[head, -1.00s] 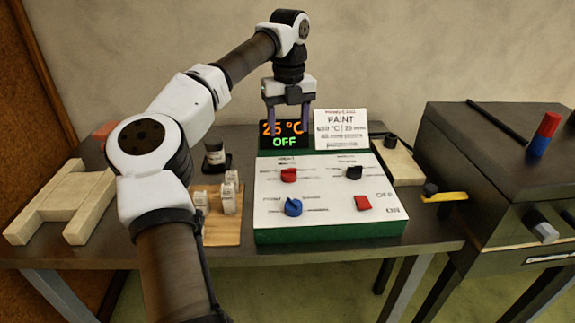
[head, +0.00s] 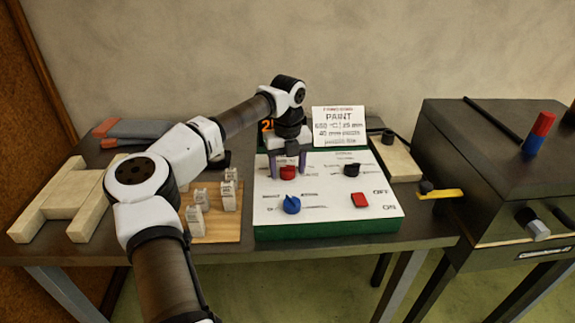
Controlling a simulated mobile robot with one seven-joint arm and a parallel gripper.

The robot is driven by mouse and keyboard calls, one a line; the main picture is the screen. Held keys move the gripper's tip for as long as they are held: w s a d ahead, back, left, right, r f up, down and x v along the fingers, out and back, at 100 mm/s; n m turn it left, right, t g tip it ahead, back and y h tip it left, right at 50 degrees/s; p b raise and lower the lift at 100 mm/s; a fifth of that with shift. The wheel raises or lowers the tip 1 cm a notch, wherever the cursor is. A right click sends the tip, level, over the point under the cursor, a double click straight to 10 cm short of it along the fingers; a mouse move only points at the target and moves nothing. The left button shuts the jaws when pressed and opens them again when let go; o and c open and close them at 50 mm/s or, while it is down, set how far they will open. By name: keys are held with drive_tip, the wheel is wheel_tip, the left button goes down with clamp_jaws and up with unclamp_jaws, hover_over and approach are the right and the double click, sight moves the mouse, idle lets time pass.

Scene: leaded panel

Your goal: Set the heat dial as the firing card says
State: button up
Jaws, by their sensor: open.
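The control panel (head: 325,206) is a white-faced box with a green base on the table. It carries a red knob (head: 287,173) at upper left, a black knob (head: 352,170) at upper right, a blue knob (head: 291,205) at lower left and a red switch (head: 360,200) at lower right. Their labels are too small to read surely. The firing card (head: 339,127) stands behind the panel and reads PAINT, apparently 650 °C and some minutes. My gripper (head: 287,174) is open, pointing down, its fingers either side of the red knob; contact cannot be told. My arm hides most of the display (head: 266,125).
A wooden board (head: 212,227) with several pale pieces stands left of the panel. Pale wooden blocks (head: 60,205) lie at far left. A dark kiln-like box (head: 480,170) with a yellow lever (head: 440,195) stands at right.

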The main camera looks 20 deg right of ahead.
drive_tip(key=c, duration=1)
